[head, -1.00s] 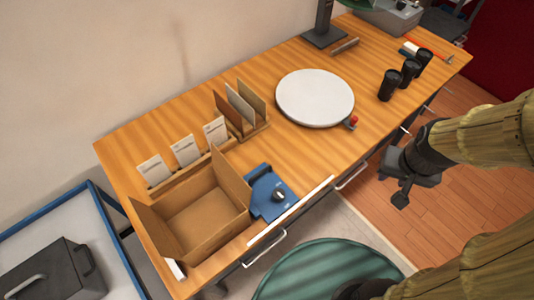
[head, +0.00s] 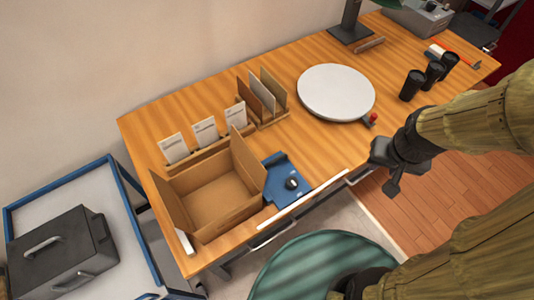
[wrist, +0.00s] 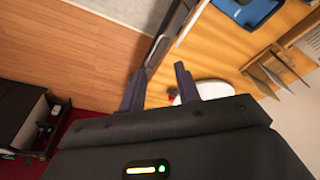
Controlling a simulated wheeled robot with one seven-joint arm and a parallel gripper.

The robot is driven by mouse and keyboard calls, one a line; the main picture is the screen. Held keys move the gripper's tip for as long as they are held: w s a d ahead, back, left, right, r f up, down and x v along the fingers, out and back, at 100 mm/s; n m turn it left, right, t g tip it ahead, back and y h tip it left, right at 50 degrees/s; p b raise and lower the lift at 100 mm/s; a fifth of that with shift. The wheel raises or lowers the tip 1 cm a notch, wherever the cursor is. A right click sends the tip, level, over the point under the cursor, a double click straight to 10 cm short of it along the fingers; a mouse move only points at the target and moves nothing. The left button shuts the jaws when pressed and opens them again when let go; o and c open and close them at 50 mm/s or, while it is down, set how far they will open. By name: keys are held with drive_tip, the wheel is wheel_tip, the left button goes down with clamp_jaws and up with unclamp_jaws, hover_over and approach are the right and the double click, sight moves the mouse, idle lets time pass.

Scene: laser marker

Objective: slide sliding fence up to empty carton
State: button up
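The empty carton (head: 205,190) stands open on the near left part of the wooden table, its flaps up. A blue flat piece with a dark knob (head: 291,183), which I take for the sliding fence, lies just right of the carton at the table's front edge. The carton's right flap hides where they meet, so I cannot tell if they touch. My gripper (head: 390,172) is off the table's front edge, well right of the blue piece. In the wrist view its two fingers (wrist: 160,82) stand apart with nothing between them. Part of the blue piece shows there at the top (wrist: 245,10).
A round white disc (head: 336,92) with a red knob lies mid-table. Card racks (head: 262,97) stand behind the carton. Black cups (head: 432,76) stand at the right. A green round seat (head: 320,268) is in front of the table. A blue-edged cart (head: 105,200) with a dark case is at left.

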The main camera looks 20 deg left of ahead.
drive_tip(key=shift+a, duration=0.3)
drive_tip(key=w+a+n+g+h+b, duration=0.1)
drive_tip(key=w+a+n, duration=0.4)
drive_tip(key=a+n, duration=0.9)
drive_tip(key=w+a+n+g+b, duration=0.3)
drive_tip(key=w+a+n+b, duration=0.1)
drive_tip(key=a+n, duration=1)
drive_tip(key=shift+w+a+f+h, duration=0.15)
drive_tip(key=shift+w+f+h, duration=0.25)
